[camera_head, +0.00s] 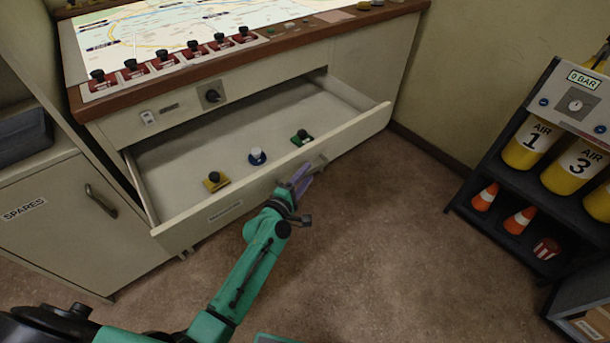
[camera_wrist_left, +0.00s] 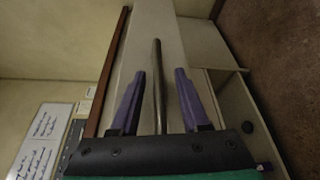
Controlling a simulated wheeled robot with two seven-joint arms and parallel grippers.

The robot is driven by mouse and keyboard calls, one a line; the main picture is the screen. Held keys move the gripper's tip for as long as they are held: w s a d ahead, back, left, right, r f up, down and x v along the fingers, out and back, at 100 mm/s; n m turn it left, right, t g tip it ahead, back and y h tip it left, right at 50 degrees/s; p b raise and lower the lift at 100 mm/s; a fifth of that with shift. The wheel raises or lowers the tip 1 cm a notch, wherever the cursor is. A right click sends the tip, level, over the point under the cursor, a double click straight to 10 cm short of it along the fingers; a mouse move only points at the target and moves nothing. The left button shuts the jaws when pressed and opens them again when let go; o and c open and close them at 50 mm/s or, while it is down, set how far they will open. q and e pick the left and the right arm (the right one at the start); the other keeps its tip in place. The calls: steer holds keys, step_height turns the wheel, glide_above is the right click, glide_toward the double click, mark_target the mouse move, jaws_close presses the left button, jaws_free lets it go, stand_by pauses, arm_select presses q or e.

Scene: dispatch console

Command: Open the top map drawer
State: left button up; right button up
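The map drawer (camera_head: 352,136) under the console top stands pulled well out, with its inside showing. Its handle (camera_head: 316,163) is on the middle of the drawer front, and a label sits to the left of it. My left gripper (camera_head: 301,178) is at this handle, in front of the drawer. In the left wrist view the handle bar (camera_wrist_left: 158,85) lies between the two purple fingers, with a gap on each side. My left gripper is open there. My right gripper does not show in either view.
In the drawer lie a yellow-based piece (camera_head: 215,181), a blue-and-white piece (camera_head: 257,156) and a green piece (camera_head: 302,137). A spares cabinet (camera_head: 65,222) stands at left. A rack with air cylinders (camera_head: 529,143) and cones stands at right. The floor between is clear.

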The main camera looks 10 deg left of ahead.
arm_select(q)
steer(key=shift+s+a, duration=0.1)
steer(key=shift+s, duration=0.1)
steer(key=v, duration=1.4)
steer(key=shift+p, duration=0.45)
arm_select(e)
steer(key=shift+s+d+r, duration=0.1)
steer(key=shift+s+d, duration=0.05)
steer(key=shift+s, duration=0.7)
